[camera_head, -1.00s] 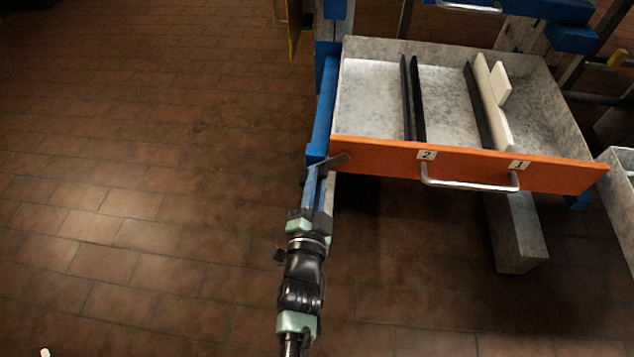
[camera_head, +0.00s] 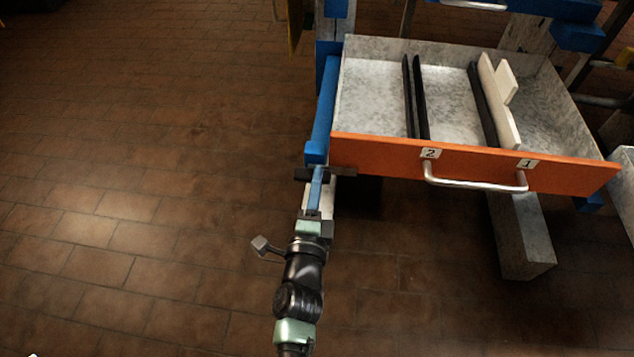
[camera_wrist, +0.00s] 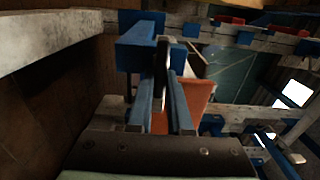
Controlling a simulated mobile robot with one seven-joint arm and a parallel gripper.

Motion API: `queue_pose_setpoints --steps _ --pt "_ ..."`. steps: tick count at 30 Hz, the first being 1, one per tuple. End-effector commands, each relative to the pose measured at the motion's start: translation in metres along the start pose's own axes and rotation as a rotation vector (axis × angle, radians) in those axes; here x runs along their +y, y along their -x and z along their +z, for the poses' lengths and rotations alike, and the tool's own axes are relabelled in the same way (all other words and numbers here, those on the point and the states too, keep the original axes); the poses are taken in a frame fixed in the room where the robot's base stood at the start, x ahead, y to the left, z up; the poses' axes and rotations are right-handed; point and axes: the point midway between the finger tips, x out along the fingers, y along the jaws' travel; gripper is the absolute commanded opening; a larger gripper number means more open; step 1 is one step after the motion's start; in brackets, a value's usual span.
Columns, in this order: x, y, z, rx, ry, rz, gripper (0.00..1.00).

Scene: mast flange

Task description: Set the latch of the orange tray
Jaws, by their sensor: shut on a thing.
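The orange tray (camera_head: 380,153) is a grey metal drawer with an orange front and a silver handle (camera_head: 475,185), standing pulled out. Its orange front also shows in the wrist view (camera_wrist: 196,98). The latch (camera_head: 342,171) is a dark bar at the front's left end, lying about level. My gripper (camera_head: 316,176) is at this bar, below the blue rail's end. In the wrist view, the blue fingers of my gripper (camera_wrist: 160,95) stand on both sides of the black latch (camera_wrist: 161,62) and are shut on it. The fingers partly hide the latch.
A blue rail (camera_head: 322,115) runs along the tray's left side. Black dividers (camera_head: 419,98) and white plates (camera_head: 494,95) stand in the tray. A grey beam (camera_head: 520,235) lies below it. The tiled floor at left is clear.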

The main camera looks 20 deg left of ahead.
Motion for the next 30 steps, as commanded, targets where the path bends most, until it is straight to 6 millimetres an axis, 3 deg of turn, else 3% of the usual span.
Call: queue_pose_setpoints --steps 16,17,21,30 --pt "0.0015 0.0008 0.0012 -0.002 -0.025 0.003 0.00" --pt "0.0015 0.0007 0.0012 -0.002 -0.024 0.003 0.23" --pt "0.0011 0.0005 0.0009 -0.002 -0.023 0.002 0.47" --pt "0.0005 0.0009 0.0004 -0.001 -0.021 0.001 0.47"
